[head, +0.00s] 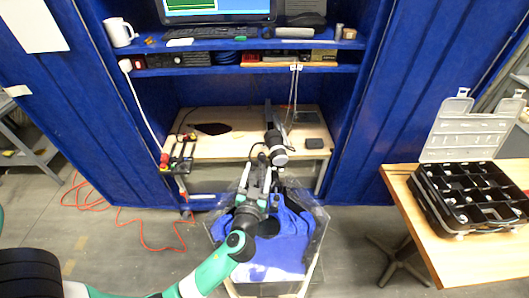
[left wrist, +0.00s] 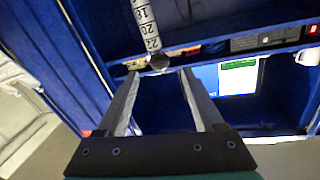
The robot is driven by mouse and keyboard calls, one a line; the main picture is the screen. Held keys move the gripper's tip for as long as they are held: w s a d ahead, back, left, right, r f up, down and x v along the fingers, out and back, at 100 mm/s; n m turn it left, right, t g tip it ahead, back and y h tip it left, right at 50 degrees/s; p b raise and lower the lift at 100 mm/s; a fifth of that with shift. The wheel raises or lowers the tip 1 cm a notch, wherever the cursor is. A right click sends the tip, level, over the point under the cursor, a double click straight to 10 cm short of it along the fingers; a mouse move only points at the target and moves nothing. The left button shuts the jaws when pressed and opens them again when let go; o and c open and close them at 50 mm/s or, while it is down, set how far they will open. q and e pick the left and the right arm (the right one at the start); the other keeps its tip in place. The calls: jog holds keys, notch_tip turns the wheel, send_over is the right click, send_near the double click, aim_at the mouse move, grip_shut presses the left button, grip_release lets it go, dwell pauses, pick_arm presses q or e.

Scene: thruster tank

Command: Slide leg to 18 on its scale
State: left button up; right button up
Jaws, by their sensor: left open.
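The scale (left wrist: 147,22) is a pale strip with black marks that read 18, 20 and 22, running down from the top edge of the left wrist view. A dark round end piece (left wrist: 160,62) sits just below the 22. In the head view a dark and light cylindrical part (head: 275,148) stands over the tank's back edge; I cannot tell exactly which part is the leg. My left gripper (head: 262,172) is open just in front of it. In the left wrist view my left gripper (left wrist: 160,75) has its two fingers apart, with the end piece near the tips. My right gripper is not in view.
The clear tank (head: 318,225) with a blue inside lies below my left arm. A wooden table (head: 235,145) stands behind it, with a shelf (head: 165,70) above between blue walls. An open black case (head: 470,195) lies on the right table. An orange cable (head: 145,235) lies on the floor.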

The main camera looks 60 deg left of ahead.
pick_arm(q)
jog(key=x, duration=1)
jog(key=shift+w, duration=0.1)
jog(key=shift+c, duration=0.2)
grip_shut()
dwell(0.7)
